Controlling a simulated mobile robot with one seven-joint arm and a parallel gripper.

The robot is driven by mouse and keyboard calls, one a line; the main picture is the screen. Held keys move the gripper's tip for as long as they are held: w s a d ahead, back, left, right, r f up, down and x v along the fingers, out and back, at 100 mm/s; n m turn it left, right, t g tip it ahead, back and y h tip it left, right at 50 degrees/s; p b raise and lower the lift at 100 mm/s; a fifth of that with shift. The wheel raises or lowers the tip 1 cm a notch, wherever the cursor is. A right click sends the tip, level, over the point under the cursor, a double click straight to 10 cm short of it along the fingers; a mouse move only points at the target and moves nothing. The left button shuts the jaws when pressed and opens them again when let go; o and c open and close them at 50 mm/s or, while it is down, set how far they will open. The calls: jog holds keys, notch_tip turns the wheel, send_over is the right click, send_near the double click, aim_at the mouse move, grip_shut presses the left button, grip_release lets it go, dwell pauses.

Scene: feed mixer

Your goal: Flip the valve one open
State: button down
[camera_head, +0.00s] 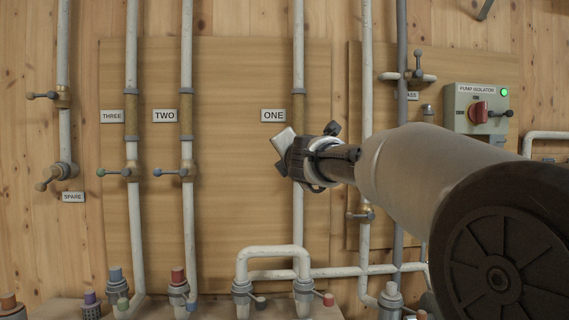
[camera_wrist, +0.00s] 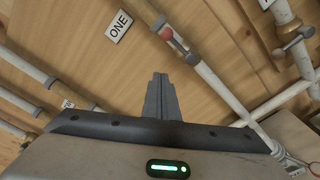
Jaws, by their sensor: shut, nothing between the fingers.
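Valve one (camera_wrist: 190,57) sits on the white pipe under the ONE sign (camera_head: 273,115), which also shows in the wrist view (camera_wrist: 118,26). Its lever has a red tip (camera_wrist: 167,34) and in the wrist view appears to run roughly along the pipe; its exact angle is hard to tell. My gripper (camera_wrist: 159,76) has its fingers shut together with nothing between them. In the wrist view the fingertips appear just below and left of the lever, with no clear contact. In the head view my gripper (camera_head: 284,152) hides valve one.
Valve two (camera_head: 187,172) and valve three (camera_head: 132,172) are on pipes to the left, levers sideways. A pump isolator box (camera_head: 475,108) with a red knob and green light is at right. A looped white pipe (camera_head: 272,252) and several capped fittings stand below.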

jog(key=shift+s+d, duration=0.15)
jog(key=shift+s, duration=1.4)
